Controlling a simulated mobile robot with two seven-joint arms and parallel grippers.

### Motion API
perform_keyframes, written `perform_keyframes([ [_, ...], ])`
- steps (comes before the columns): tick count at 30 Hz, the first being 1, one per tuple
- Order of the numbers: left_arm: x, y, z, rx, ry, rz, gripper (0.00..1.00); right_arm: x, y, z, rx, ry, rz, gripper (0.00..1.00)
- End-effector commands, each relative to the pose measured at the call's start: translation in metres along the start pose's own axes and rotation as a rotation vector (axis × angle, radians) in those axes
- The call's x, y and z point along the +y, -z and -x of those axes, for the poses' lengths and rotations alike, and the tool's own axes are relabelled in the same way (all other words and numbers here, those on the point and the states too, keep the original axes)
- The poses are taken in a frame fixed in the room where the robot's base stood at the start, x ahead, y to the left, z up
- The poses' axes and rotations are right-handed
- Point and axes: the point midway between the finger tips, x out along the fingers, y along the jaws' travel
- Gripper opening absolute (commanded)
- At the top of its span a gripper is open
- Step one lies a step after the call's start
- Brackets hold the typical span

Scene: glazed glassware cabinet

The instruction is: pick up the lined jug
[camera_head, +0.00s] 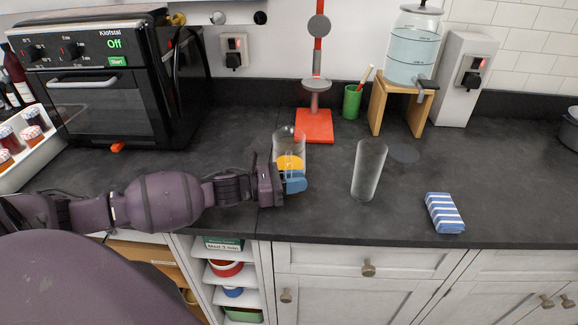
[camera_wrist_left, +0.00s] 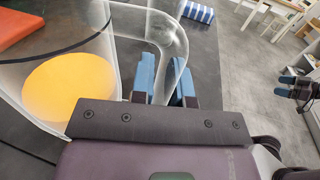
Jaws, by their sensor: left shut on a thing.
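The lined jug (camera_head: 289,145) is a clear glass jug with an orange-yellow fill low inside, standing near the counter's front. In the left wrist view the jug (camera_wrist_left: 95,62) shows a dark line around its wall and a clear handle at its right. My left gripper (camera_head: 292,183) is at the jug's near side, with its blue fingertips shut on the handle. The fingertips also show in the left wrist view (camera_wrist_left: 163,82), one on each side of the handle's lower part. What seems to be my right gripper (camera_wrist_left: 290,76) is small at the right edge there.
A tall clear glass (camera_head: 368,170) stands right of the jug. A blue-striped cloth (camera_head: 444,212) lies farther right. Behind are a red-based stand (camera_head: 314,126), a green cup (camera_head: 352,102) and a water dispenser (camera_head: 411,50) on a wooden stand. A black oven (camera_head: 110,85) stands left.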

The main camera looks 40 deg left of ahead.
Motion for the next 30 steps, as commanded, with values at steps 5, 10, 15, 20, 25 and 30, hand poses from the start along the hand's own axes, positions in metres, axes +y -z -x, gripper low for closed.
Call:
perform_keyframes([
  [5,0.0,-0.001,0.0,-0.001,0.001,-0.001,0.0,0.0,0.007,-0.002,0.014,0.002,0.001,0.89],
  [10,0.0,-0.001,0.0,-0.001,0.001,-0.001,0.0,-0.001,0.012,-0.004,0.024,0.003,0.002,0.89],
  [15,0.0,-0.004,0.0,-0.001,0.001,-0.002,0.0,-0.001,0.013,-0.004,0.025,0.003,0.002,0.89],
  [20,0.0,-0.012,0.0,-0.001,0.001,-0.004,0.0,-0.001,0.012,-0.003,0.022,0.002,0.002,0.89],
  [25,0.0,-0.024,0.0,-0.002,0.002,-0.004,0.0,0.0,0.007,0.0,0.011,0.001,0.001,0.89],
  [30,0.0,-0.042,0.0,-0.002,0.001,-0.005,0.0,0.001,0.004,0.003,0.002,-0.001,0.0,0.89],
])
